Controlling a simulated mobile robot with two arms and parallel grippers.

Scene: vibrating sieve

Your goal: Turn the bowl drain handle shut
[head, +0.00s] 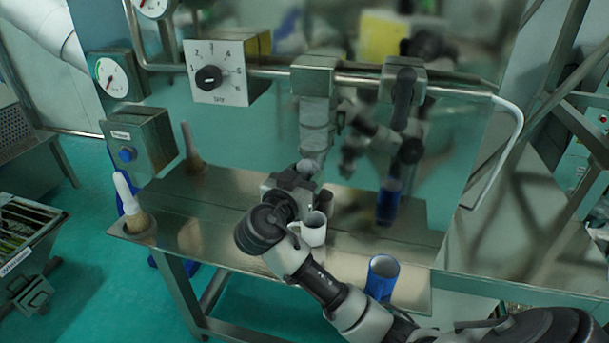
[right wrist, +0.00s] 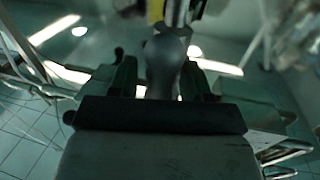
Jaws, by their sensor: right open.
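In the right wrist view a grey rounded piece (right wrist: 167,62) shows between the two fingers of the gripper (right wrist: 165,80); contact cannot be made out. The bowl is not clearly visible. My left gripper is not in view.
A white-handled brush (head: 132,205) stands at left. A dial box (head: 216,72) and gauge (head: 111,77) sit upper left. The shiny back panel reflects my arm.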

